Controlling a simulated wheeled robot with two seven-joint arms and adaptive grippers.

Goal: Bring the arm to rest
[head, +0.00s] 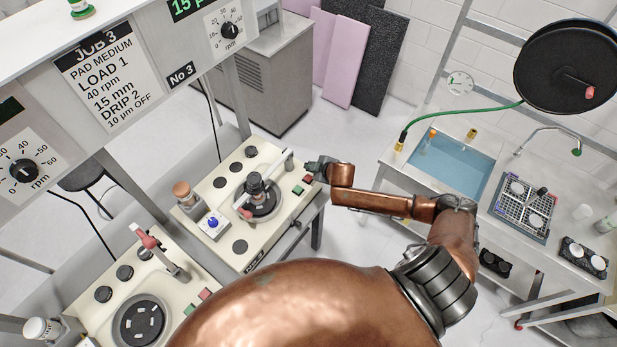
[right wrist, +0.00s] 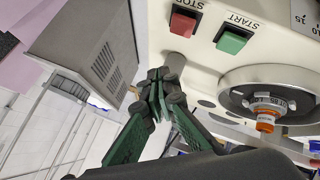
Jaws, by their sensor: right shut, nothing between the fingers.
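My right arm, copper coloured, reaches across the head view to the polishing machine (head: 222,255) under the "No 3" label. My right gripper (head: 316,167) is at the machine's right edge, close to the red button (head: 307,179) and green button (head: 298,191). In the right wrist view the dark green fingers of the gripper (right wrist: 160,88) are shut with nothing between them. The red STOP button (right wrist: 183,23) and green START button (right wrist: 233,39) lie beyond the fingertips, apart from them in the picture. My left gripper is not in view.
A second machine (head: 140,322) stands at the lower left. A grey cabinet (head: 265,85) is behind the gripper. At right are a sink with blue water (head: 452,162), a rack (head: 524,207) and a black round disc (head: 568,66). Open floor lies between machine and sink.

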